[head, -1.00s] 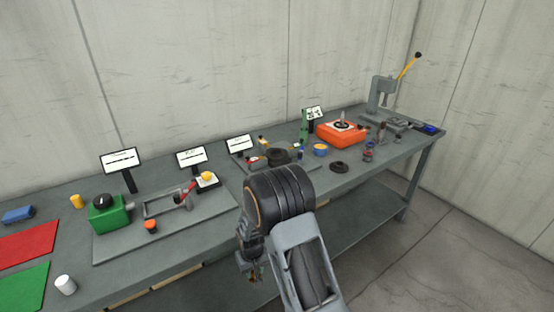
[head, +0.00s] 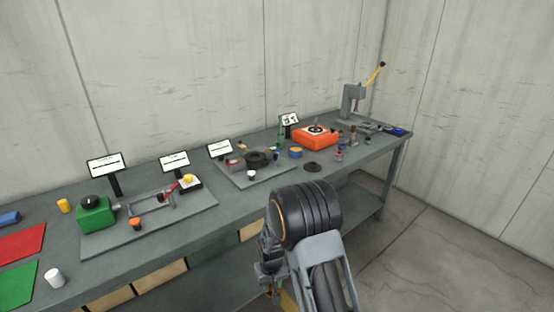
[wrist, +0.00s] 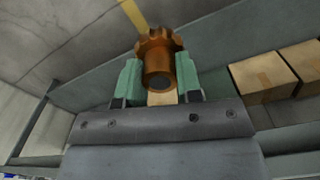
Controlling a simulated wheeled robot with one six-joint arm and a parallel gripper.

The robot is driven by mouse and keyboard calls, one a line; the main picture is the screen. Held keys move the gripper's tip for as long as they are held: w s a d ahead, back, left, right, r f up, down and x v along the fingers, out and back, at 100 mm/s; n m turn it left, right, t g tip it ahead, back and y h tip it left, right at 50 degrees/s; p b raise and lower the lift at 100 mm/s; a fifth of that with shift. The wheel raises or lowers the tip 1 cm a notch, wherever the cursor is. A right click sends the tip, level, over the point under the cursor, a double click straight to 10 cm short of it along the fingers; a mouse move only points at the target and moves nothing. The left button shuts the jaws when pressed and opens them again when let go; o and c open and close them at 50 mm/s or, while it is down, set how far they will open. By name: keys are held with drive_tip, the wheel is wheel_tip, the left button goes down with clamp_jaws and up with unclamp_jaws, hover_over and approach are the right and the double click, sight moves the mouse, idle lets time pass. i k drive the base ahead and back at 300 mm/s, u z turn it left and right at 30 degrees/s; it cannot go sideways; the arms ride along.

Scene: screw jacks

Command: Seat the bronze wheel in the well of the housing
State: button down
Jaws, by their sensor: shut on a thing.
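The bronze wheel (wrist: 160,58), a toothed disc with a round hub, is between the green finger pads of my gripper (wrist: 160,82) in the wrist view. The gripper is shut on it. In the head view my gripper (head: 272,287) hangs low in front of the bench, apart from it; the wheel is too small there to make out clearly. A dark round body (head: 258,158) on a grey board in the middle of the bench may be the housing. Its well cannot be made out from here.
The bench (head: 225,235) runs along the wall. Cardboard boxes (wrist: 262,78) show below the gripper camera.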

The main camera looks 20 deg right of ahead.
sight(256, 159)
drive_tip(key=z, duration=1.85)
drive_tip(key=i, duration=1.45)
drive_tip(key=u, duration=2.25)
